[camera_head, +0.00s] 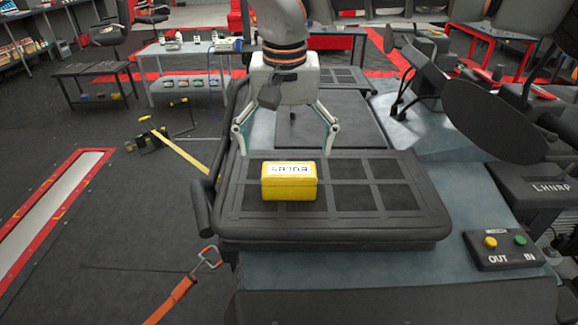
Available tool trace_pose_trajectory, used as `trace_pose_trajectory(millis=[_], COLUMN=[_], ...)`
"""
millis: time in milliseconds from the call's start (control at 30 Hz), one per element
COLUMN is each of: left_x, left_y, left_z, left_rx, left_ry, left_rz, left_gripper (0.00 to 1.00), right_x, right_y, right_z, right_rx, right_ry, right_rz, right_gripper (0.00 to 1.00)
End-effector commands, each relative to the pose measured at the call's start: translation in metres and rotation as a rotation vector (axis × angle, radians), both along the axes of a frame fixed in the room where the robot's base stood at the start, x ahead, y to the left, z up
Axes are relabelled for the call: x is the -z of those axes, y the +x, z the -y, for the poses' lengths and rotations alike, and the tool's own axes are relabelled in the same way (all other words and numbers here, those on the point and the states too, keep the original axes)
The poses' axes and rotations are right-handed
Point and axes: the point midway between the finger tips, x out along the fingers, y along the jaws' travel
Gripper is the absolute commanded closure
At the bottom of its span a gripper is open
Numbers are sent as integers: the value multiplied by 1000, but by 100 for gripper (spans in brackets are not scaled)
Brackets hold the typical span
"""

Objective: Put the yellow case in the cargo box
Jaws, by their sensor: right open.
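The yellow case (289,187) is a small box with a white label on its top. It sits on a dark padded surface with a grid of square panels (405,228) in the middle of the head view. My right gripper (286,145) comes down from the top, open and empty. Its two fingers are spread wider than the case and show just above and beyond it in the picture, apart from it. My left gripper is not in view. I cannot make out for certain which thing is the cargo box.
A control box (503,250) with a yellow and a green button, marked OUT and IN, is at the lower right. A round dark mirror-like disc (493,121) stands at the right. An orange strap (178,295) lies on the floor at the lower left. A workbench (190,70) stands behind.

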Motion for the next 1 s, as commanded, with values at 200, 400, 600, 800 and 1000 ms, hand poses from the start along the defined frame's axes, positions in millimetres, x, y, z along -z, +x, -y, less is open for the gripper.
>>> trace_pose_trajectory(millis=[200, 400, 600, 800, 1000], left_x=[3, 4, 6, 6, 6], left_y=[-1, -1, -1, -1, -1], left_z=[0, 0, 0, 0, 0], left_rx=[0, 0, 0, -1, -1], left_ry=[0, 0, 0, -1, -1], left_rz=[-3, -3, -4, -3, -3], left_gripper=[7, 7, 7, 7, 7], right_x=[23, 38, 68, 76, 76], right_y=[2, 4, 7, 9, 9], right_z=[1, 4, 6, 6, 6], right_rx=[-1, 1, 1, 0, 0], right_ry=[-1, -1, 0, 0, 0], right_rz=[-3, -4, -4, -1, -1], right_gripper=[4, 4, 4, 4, 28])
